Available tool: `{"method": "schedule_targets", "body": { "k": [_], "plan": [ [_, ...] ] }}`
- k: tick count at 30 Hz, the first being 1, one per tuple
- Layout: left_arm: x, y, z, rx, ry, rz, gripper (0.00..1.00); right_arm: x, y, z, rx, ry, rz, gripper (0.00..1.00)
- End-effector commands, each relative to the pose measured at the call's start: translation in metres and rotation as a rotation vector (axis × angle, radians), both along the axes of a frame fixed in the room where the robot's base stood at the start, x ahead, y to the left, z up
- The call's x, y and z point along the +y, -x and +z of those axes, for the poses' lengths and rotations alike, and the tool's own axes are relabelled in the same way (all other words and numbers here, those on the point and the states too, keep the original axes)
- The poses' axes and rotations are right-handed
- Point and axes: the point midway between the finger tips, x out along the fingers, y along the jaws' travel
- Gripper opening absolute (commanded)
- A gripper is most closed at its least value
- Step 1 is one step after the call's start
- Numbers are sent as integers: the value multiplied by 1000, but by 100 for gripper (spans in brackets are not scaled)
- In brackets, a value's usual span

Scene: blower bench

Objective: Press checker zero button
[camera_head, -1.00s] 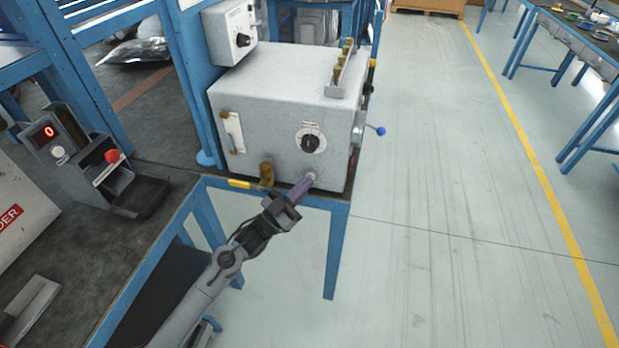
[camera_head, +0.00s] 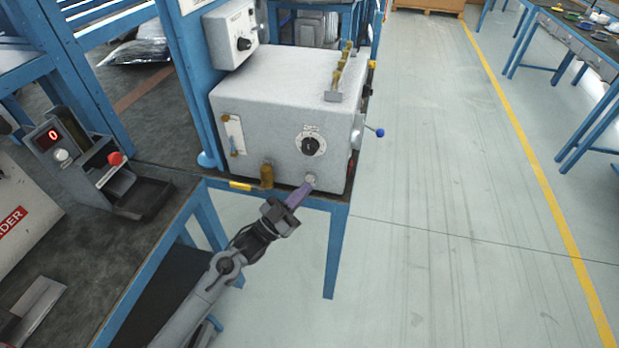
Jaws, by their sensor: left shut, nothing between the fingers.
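The checker (camera_head: 88,165) is a dark grey unit on the left bench. It has a red display (camera_head: 47,137) reading 0, a round white button (camera_head: 62,155) and a red button (camera_head: 115,158). I cannot read which button is the zero one. My left gripper (camera_head: 302,192) is shut and empty, with purple fingers. It is far to the right of the checker, with its tips just below a small silver round fitting (camera_head: 310,179) on the lower front of a grey box (camera_head: 260,128). Whether they touch it is unclear. My right gripper is out of view.
The grey box carries a black dial (camera_head: 310,145), a brass fitting (camera_head: 266,175), a yellow handle (camera_head: 240,185) and a blue-tipped lever (camera_head: 379,132).

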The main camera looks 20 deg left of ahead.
Motion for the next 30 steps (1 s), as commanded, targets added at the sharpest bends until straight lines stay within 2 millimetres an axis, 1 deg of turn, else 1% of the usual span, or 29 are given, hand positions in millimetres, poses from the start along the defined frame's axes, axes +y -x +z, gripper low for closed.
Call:
{"method": "schedule_targets", "body": {
  "k": [8, 11, 16, 21, 25, 30],
  "plan": [
    [0, 2, 1, 0, 0, 0, 0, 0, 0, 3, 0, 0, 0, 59],
    [-1, 9, 2, 1, 0, 0, 0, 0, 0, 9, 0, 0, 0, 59],
    [-2, 25, 4, 1, 0, 0, 0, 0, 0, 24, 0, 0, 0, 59],
    [-3, 40, 2, 1, 0, 0, 0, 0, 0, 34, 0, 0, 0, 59],
    [-4, 47, 1, 0, 0, 0, 0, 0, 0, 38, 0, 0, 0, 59],
    [-4, 50, 0, -1, 0, 0, 0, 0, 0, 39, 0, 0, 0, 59]
  ]
}}
